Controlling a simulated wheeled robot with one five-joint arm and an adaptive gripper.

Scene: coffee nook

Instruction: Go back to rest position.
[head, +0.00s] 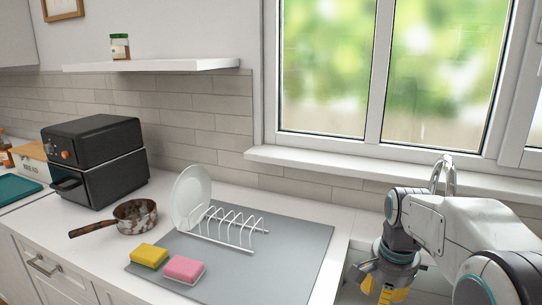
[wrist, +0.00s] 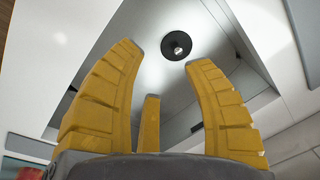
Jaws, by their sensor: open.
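My gripper (head: 384,291) shows at the lower right of the head view, pointing down over the sink area, with its fingertips cut off by the frame edge. In the wrist view my gripper (wrist: 165,75) has its yellow fingers spread apart with nothing between them. Beyond the fingers lies the sink basin (wrist: 225,75) with a dark round drain (wrist: 176,45).
A grey mat (head: 300,270) left of my gripper holds a white dish rack (head: 235,232) with a plate (head: 187,195), a yellow sponge (head: 148,256) and a pink sponge (head: 184,269). A pan (head: 136,215) and black air fryer (head: 98,160) stand further left. A faucet (head: 443,172) rises behind my arm.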

